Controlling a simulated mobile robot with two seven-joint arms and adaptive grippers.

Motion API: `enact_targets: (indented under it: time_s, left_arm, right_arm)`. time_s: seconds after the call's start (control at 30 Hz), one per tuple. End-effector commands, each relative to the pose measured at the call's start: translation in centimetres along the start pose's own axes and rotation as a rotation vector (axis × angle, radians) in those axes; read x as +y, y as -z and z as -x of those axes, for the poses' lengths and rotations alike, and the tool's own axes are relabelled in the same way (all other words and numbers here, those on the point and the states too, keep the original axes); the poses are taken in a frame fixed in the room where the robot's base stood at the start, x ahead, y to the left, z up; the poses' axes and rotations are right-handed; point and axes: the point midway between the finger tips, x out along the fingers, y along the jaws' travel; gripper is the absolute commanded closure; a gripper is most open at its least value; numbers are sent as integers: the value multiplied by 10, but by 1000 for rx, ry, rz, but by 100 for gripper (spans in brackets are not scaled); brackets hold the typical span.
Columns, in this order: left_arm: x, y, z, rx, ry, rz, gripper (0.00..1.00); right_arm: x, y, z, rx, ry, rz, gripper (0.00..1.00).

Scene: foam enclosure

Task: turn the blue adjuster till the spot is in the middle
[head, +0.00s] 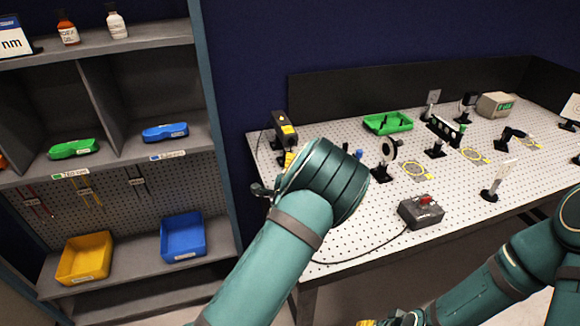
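A small blue part (359,153), which may be the blue adjuster, shows on the pegboard table just right of my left wrist; its shape is too small to make out. My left arm reaches up over the table's left end. Its wrist hides most of my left gripper (262,191), and only a dark bit shows at the left. Whether it touches anything is hidden. My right gripper (378,322) is at the bottom edge, mostly cut off, well below the table. A white screen (571,108) stands at the far right edge; no spot can be made out on it.
A black box with yellow labels (284,130) stands behind my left wrist. A grey control box with a red switch (421,211) sits near the front edge. Several optic mounts, a green tray (388,123) and a beige instrument (495,104) fill the table. Shelves with bins (85,258) stand left.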

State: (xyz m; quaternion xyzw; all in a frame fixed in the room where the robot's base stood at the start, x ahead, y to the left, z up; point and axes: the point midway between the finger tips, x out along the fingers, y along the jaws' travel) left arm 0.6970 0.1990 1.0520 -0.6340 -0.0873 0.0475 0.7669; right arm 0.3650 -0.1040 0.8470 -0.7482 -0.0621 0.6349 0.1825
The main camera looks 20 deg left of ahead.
Motion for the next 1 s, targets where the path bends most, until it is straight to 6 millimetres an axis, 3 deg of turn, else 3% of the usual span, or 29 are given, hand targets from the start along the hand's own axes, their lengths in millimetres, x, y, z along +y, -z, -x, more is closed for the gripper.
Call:
enact_targets:
  time_s: [0.03, 0.1, 0.57, 1.0]
  left_arm:
    - [0, 0, 0, 0, 0, 0, 83]
    - [0, 0, 0, 0, 0, 0, 100]
    - [0, -1, 0, -2, -26, 70, 100]
    - [0, -2, -1, -3, -159, 405, 100]
  right_arm:
    - [0, 0, 0, 0, 0, 0, 53]
    - [0, 0, 0, 0, 0, 0, 53]
    - [1, 0, -2, 0, 0, 0, 53]
    - [5, -2, -14, 0, -3, 0, 53]
